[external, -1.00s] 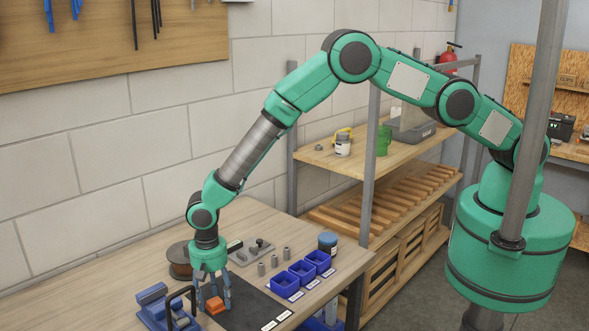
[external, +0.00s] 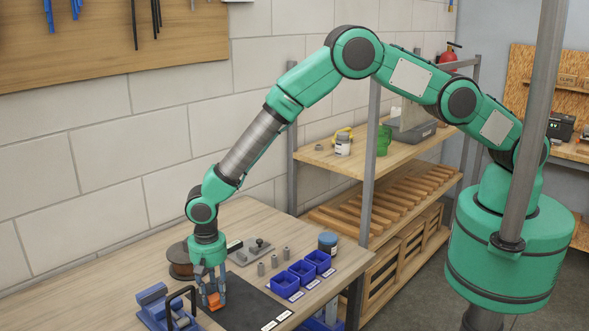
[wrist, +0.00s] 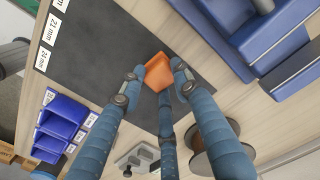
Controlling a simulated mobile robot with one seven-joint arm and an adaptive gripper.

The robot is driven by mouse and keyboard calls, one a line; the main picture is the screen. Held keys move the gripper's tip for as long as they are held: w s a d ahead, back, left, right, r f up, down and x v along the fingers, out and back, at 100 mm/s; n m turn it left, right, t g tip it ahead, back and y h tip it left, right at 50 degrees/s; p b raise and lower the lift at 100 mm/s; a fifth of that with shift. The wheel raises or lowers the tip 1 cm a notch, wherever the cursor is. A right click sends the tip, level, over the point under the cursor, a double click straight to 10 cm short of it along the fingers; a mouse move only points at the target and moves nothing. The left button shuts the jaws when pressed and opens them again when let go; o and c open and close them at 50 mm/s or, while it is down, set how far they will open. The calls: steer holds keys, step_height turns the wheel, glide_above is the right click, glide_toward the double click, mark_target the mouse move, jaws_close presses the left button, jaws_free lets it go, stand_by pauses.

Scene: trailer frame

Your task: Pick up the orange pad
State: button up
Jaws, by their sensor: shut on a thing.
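The orange pad (external: 214,300) is at the dark mat's left edge in the external view, between my gripper's fingers. My gripper (external: 212,294) points down over the workbench and is shut on the pad. In the wrist view the pad (wrist: 158,72) sits between the blue fingertips of my gripper (wrist: 157,84), with fingers on both sides and a third below it in the picture. I cannot tell whether the pad still touches the mat.
A blue vise (external: 165,308) stands close to the left of my gripper. The dark mat (external: 245,312) has white labels along its edge. Blue bins (external: 302,271), small metal cylinders (external: 274,262), a grey fixture (external: 252,252), a brown spool (external: 180,262) and a blue-lidded jar (external: 327,242) stand nearby.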

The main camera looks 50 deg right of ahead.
step_height(320, 180, up, 2)
steer(key=s+d, duration=0.3)
steer(key=d, duration=0.1)
steer(key=s+d+r+b, duration=0.1)
steer(key=s+d, duration=0.3)
steer(key=s+d+b, duration=0.1)
steer(key=s+d, duration=0.2)
steer(key=shift+s+d+r, duration=0.2)
steer(key=shift+s+d, duration=0.2)
